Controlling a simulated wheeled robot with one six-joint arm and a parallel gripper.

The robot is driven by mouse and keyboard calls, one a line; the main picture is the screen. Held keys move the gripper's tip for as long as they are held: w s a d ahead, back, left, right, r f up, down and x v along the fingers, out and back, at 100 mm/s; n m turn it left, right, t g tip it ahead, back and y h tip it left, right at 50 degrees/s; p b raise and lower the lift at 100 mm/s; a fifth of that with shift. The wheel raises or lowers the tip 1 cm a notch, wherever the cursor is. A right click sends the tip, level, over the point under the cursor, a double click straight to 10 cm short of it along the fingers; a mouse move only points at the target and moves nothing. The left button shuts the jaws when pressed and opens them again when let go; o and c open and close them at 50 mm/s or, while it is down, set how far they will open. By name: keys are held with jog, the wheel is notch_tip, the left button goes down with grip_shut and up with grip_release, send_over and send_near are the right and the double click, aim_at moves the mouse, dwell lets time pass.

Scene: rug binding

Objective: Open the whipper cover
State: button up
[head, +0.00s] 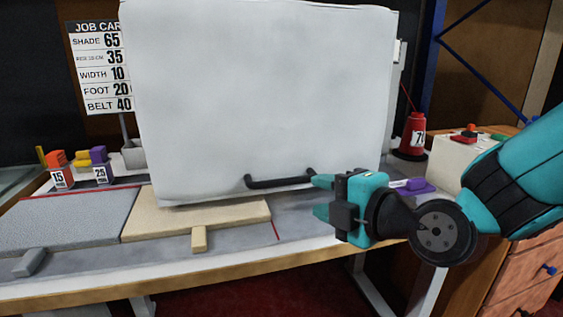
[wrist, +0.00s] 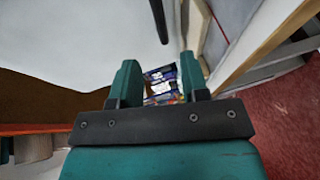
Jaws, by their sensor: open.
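The whipper cover (head: 265,95) is a large pale grey-white panel standing over the bench. A black bar handle (head: 280,183) runs along its lower edge. My gripper (head: 320,197) is just right of the handle's right end, with its teal fingers pointing left. The fingers are apart, and nothing shows between them. In the wrist view, a dark bar, likely the handle (wrist: 158,20), is beyond the fingertips against the pale cover (wrist: 70,50). My gripper also shows there (wrist: 160,70). I cannot tell whether a fingertip touches the handle. What lies behind the cover is hidden.
A job card (head: 98,65) stands at back left.

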aim_at(284, 183)
jog(key=p+x, duration=0.1)
jog(key=x, duration=1)
jog(key=shift+w+a, duration=0.2)
jog(key=shift+w, duration=0.05)
grip_shut()
